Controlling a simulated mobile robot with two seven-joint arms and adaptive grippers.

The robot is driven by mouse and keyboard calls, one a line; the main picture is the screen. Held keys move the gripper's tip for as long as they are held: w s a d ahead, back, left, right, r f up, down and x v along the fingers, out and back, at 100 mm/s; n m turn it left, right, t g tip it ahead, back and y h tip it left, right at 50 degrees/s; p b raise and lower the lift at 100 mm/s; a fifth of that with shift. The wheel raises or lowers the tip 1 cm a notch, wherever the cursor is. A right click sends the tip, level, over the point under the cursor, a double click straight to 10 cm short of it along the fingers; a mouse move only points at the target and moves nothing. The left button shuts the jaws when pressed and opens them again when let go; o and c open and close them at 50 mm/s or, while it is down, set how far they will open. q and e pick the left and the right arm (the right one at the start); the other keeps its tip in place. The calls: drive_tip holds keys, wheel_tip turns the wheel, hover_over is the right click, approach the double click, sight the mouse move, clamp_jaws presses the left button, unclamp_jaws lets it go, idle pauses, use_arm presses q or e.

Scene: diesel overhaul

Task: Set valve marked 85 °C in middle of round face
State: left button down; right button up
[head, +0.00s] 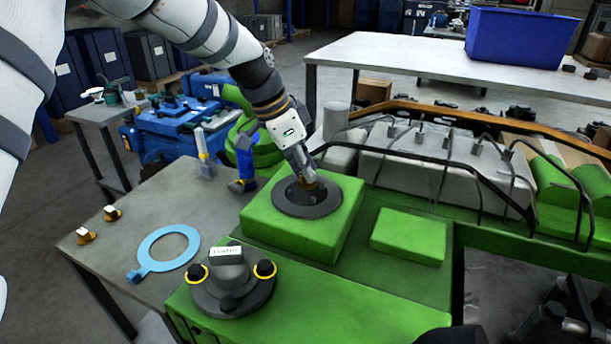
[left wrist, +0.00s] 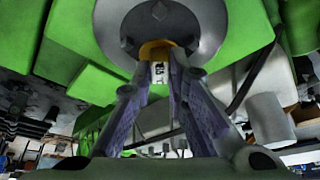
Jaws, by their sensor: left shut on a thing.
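The round face (head: 300,198) is a dark grey disc on top of a raised green block. My left gripper (head: 308,182) points down at its middle and is shut on a small brass valve (left wrist: 155,48). In the left wrist view the fingertips (left wrist: 158,75) close around the valve, with the grey round face (left wrist: 205,25) directly behind it. A white label shows between the fingers; its marking is too small to read surely. Whether the valve is seated or just above the face cannot be told.
Two similar brass-and-white valves (head: 111,213) (head: 85,236) stand on the grey table (head: 150,205) beside a blue ring gasket (head: 168,247). A dark labelled housing (head: 228,285) with yellow-ringed knobs sits on the near green block. A blue bottle-like object (head: 245,160) stands left of the face.

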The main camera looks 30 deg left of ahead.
use_arm(q)
drive_tip(key=shift+a+f, duration=0.1)
drive_tip(key=shift+f, duration=0.85)
drive_tip(key=shift+f, duration=0.15)
drive_tip(key=c, duration=1.6)
unclamp_jaws()
drive_tip(key=shift+o, duration=0.2)
drive_tip(key=p+v, duration=0.1)
drive_tip(key=v, duration=1.1)
use_arm(e)
drive_tip(key=shift+w+r+t, duration=0.4)
drive_tip(key=shift+w+r, duration=0.45)
drive_tip(key=shift+w, duration=0.05)
